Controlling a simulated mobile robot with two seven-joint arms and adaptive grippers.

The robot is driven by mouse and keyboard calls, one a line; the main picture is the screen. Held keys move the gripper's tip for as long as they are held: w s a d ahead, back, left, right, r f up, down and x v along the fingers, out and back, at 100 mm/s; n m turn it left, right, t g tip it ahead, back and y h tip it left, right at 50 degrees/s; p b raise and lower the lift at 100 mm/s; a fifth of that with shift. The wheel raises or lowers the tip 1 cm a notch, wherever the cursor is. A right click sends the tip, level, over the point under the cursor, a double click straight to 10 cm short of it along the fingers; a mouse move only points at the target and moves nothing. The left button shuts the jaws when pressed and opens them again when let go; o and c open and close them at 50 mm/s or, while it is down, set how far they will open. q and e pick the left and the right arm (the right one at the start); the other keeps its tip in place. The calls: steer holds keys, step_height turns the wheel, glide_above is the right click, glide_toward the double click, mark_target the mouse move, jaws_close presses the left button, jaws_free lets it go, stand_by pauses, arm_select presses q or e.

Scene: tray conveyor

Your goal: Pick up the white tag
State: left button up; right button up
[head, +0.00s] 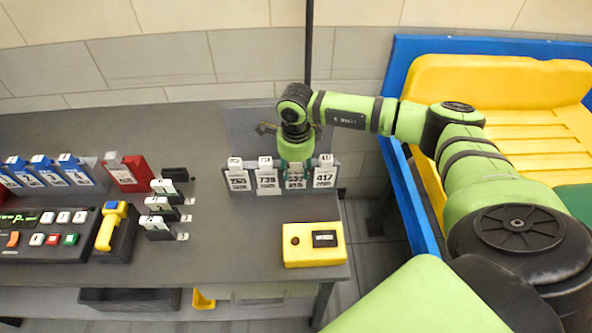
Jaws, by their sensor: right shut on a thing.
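Several white tags with black numbers hang side by side on a dark rack (252,183) at the back right of the table. One reads 738 (267,182), and the far right one reads 417 (325,178). The far left tag (238,181) has a number too small to read surely. My right gripper (296,170) points down over the rack, shut on the white tag (296,184) just left of 417. Its fingers hide the top of that tag. The tag still sits in line with its neighbours. My left gripper is not in view.
A yellow box (313,245) stands in front of the rack. Several black-and-white tags (160,229) stand to the left, near a yellow scanner (109,228), a red holder (126,172) and a black button panel (45,250). Yellow trays (490,75) lie on the right in a blue frame (402,60).

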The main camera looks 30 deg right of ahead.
steer(key=shift+s+a+r+b, duration=0.1)
steer(key=shift+r+b, duration=0.15)
steer(key=shift+b, duration=0.5)
step_height(320, 180, up, 6)
steer(key=b, duration=0.2)
steer(key=shift+b, duration=0.4)
arm_select(q)
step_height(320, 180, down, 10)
steer(key=b, duration=0.6)
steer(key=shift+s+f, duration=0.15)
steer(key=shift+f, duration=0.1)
arm_select(e)
steer(key=s+a, duration=0.5)
steer(key=s, duration=0.3)
steer(key=s+a, duration=0.5)
steer(key=s, duration=0.4)
steer(key=shift+a+r, duration=0.15)
steer(key=shift+r, duration=0.1)
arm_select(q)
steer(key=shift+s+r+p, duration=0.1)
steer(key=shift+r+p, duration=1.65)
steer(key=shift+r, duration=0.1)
arm_select(e)
step_height(320, 180, up, 6)
steer(key=shift+r, duration=0.25)
steer(key=shift+w, duration=0.1)
